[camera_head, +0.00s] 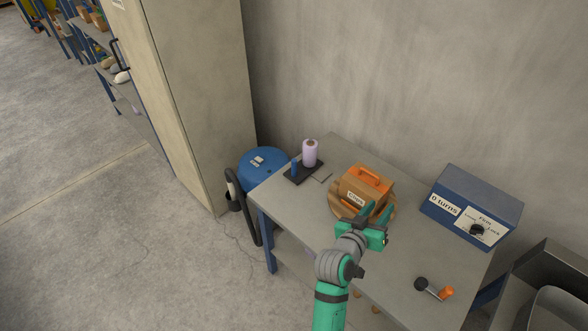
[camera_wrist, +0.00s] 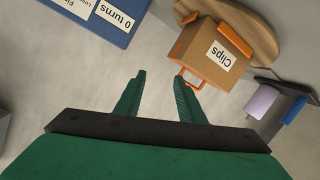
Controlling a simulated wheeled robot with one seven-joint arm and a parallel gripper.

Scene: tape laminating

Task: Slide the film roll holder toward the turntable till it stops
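The film roll holder is a dark flat base (camera_head: 297,174) with a pale lilac film roll (camera_head: 309,153) and a blue upright grip (camera_head: 293,168). It stands at the table's far left corner, apart from the turntable. The round wooden turntable (camera_head: 338,207) carries a brown box labelled "Clips" (camera_head: 355,191) with orange handles. In the wrist view the roll (camera_wrist: 262,101) and blue grip (camera_wrist: 294,110) are at the right. My gripper (camera_head: 377,212) is open and empty near the box's front right side; its fingers also show in the wrist view (camera_wrist: 158,85).
A blue control box (camera_head: 471,205) reading "0 turns" with a black knob stands at the table's right. A crank with an orange handle (camera_head: 446,293) is at the front right. A blue drum (camera_head: 262,166) and tall cabinet (camera_head: 192,90) stand beyond the left edge.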

